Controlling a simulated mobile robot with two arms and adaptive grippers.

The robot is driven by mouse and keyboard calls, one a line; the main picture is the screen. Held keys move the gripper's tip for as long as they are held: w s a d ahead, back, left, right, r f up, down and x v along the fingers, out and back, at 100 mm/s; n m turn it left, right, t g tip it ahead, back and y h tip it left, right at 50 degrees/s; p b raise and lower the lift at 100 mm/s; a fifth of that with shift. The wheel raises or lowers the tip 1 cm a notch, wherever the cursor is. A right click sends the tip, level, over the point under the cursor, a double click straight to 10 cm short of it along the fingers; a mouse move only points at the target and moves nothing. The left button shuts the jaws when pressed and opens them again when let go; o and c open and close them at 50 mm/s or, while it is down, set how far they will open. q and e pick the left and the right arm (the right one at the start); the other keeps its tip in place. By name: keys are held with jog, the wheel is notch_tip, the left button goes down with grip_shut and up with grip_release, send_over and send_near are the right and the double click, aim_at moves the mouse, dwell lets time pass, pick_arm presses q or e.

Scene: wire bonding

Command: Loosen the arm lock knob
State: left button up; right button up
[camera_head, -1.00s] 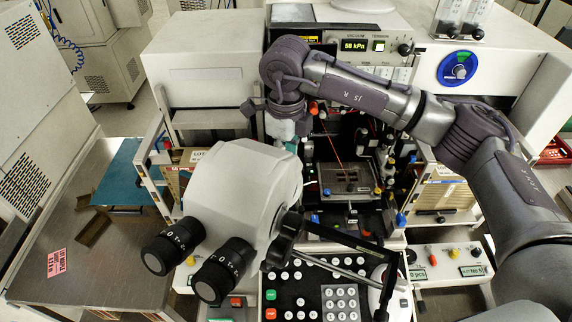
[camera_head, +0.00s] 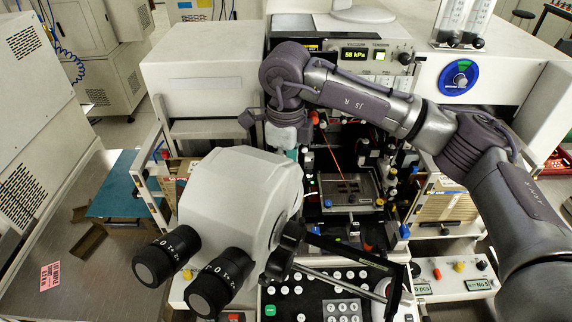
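The white microscope head (camera_head: 238,195) with two black eyepieces stands left of centre in the head view. My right arm reaches in from the right across the machine, its wrist bent down behind the microscope head. My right gripper (camera_head: 285,128) points down there, and a pale part shows just below it. Its fingertips are hidden, so I cannot tell whether it is open or what it touches. I cannot make out the arm lock knob; that spot is covered by my wrist and the microscope head. A black side knob (camera_head: 284,247) shows at the microscope's right. My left gripper is not in view.
The bonding stage (camera_head: 348,192) lies below my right forearm. A black bar (camera_head: 350,250) crosses above the keypad (camera_head: 318,300). A pressure display (camera_head: 355,55) is behind the arm. A grey side table (camera_head: 85,265) at left has free room.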

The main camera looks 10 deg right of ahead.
notch_tip(320, 180, up, 12)
dwell(0.7)
jog(key=shift+r, duration=0.1)
